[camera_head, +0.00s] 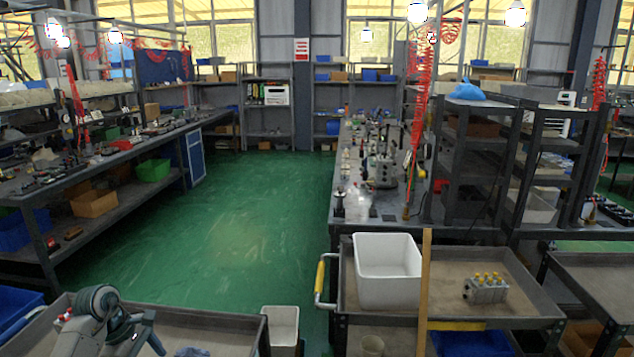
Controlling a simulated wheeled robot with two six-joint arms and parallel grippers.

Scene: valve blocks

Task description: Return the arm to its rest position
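My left arm shows at the bottom left, over a grey cart. Its gripper (144,336) is small and partly cut off by the lower edge, so whether its fingers are open or shut cannot be made out. I see nothing clearly held in it. My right arm and gripper are not in view. A metal valve block (485,291) with several yellow caps stands upright on the right-hand cart (446,309), far from my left gripper.
A white bin (387,272) stands on the right-hand cart, left of the valve block. A smaller white bin (281,327) stands low between the carts. A wooden post (425,290) rises at the right cart's front. The green floor (240,220) is clear in the middle, between workbenches.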

